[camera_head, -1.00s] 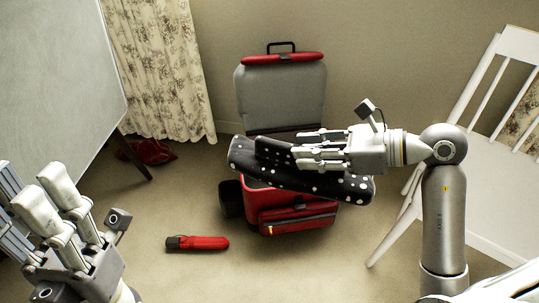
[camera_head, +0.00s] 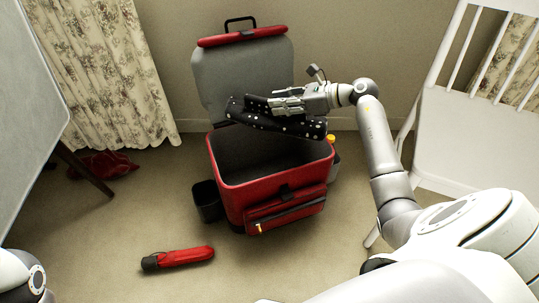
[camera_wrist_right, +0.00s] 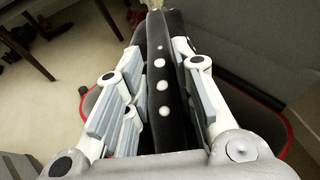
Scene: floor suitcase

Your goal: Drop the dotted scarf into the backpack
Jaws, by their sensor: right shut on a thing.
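The dotted scarf (camera_head: 262,118), black with white dots, is gripped in my right gripper (camera_head: 278,104). It is held level above the back part of the open backpack (camera_head: 222,172), which is red with a dark inside and a grey raised lid. The right wrist view shows the scarf (camera_wrist_right: 160,80) between the fingers on both sides, with the backpack's red rim (camera_wrist_right: 88,105) below. The scarf hides part of the opening and lid.
A red folded umbrella (camera_head: 180,258) lies on the floor in front. A white chair (camera_head: 470,135) stands right, a table (camera_head: 30,110) left. Red cloth (camera_head: 105,165) lies by the curtain (camera_head: 100,70). A bottle with a yellow cap (camera_head: 331,139) is at the backpack's right side.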

